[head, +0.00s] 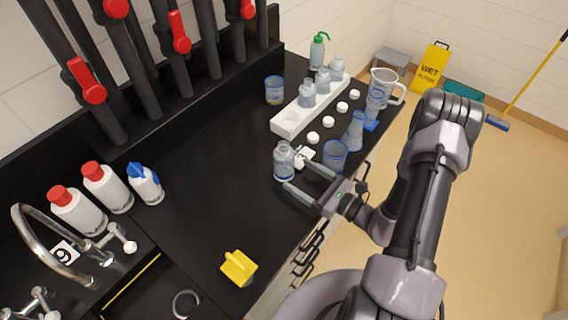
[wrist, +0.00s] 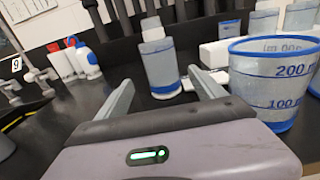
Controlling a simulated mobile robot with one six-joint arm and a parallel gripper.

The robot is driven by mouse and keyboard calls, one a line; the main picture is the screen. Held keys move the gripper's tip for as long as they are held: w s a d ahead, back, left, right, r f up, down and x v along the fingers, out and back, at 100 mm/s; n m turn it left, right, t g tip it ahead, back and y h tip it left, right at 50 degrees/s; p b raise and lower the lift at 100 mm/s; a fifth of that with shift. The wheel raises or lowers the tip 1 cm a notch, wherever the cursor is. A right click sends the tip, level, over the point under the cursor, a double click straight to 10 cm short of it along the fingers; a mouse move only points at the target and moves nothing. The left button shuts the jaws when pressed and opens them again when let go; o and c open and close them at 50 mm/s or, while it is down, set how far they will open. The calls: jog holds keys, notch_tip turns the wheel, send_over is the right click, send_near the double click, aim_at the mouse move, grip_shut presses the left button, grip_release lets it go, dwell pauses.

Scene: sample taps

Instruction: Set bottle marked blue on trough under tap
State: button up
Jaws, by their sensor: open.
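A clear bottle with a white cap and a blue band near its base (head: 284,158) stands upright on the black bench. It also shows in the wrist view (wrist: 160,64), just beyond the fingertips and between their lines. My gripper (head: 292,170) is open and low over the bench, its fingers pointing at the bottle; it also shows in the wrist view (wrist: 160,82). I cannot tell whether a finger touches the bottle. Dark pipes with red-handled taps (head: 176,38) rise along the back. Which part is the trough I cannot make out for sure.
A blue-rimmed beaker (head: 335,153) stands close right of my gripper. A white rack (head: 291,122) with bottles and loose white caps lies behind. Red-capped bottles (head: 80,210), a steel faucet (head: 40,222) and a yellow object (head: 238,266) are left and front. The mid-left bench is clear.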

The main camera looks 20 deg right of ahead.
aim_at(277, 159)
jog(key=b+x, duration=0.1)
jog(key=x, duration=0.8)
jog(key=shift+w+a, duration=0.1)
jog(key=shift+w, duration=0.2)
jog(key=shift+r, duration=0.1)
jog(key=c, duration=1.6)
